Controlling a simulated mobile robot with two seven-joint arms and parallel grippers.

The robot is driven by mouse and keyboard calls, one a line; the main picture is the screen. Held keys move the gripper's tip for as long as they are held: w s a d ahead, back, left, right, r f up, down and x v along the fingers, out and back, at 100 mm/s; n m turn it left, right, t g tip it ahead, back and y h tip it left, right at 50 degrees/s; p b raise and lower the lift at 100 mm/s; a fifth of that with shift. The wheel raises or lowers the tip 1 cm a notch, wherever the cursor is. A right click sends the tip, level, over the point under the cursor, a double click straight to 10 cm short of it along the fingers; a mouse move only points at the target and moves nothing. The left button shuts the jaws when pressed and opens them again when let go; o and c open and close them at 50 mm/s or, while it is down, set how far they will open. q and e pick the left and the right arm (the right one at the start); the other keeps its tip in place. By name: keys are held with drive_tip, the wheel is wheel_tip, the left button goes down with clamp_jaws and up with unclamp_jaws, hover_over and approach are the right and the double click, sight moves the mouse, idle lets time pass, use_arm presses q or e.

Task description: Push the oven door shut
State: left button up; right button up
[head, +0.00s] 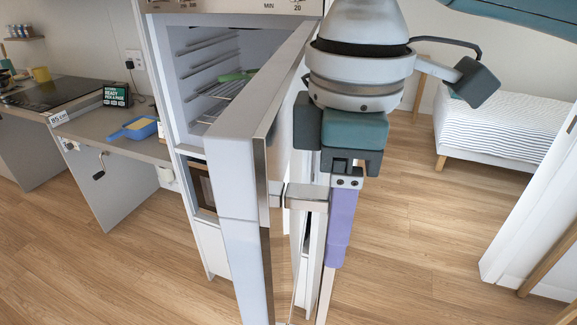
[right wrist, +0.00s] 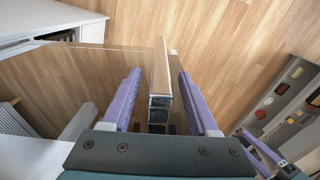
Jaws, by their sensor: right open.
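The oven door (head: 235,190) stands wide open, hinged beside the oven cavity (head: 213,75), with its thick pale edge facing me. A metal handle bar (head: 320,255) stands off the door's outer face on a bracket. My right gripper (head: 328,262) points down at the handle, its purple finger beside the bar. In the right wrist view, the gripper (right wrist: 159,75) is open, with one purple finger on each side of the handle bar (right wrist: 161,80). Gaps show between the fingers and the bar. In the head view the other finger is mostly hidden. My left gripper is not in view.
Inside the oven are a wire rack and a green object (head: 235,76). A striped bed (head: 510,125) stands right. The wooden floor is clear around the door.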

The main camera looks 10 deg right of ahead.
wheel_tip(320, 180, down, 3)
idle(0.3)
drive_tip(key=shift+c, duration=0.2)
clamp_jaws()
idle(1.2)
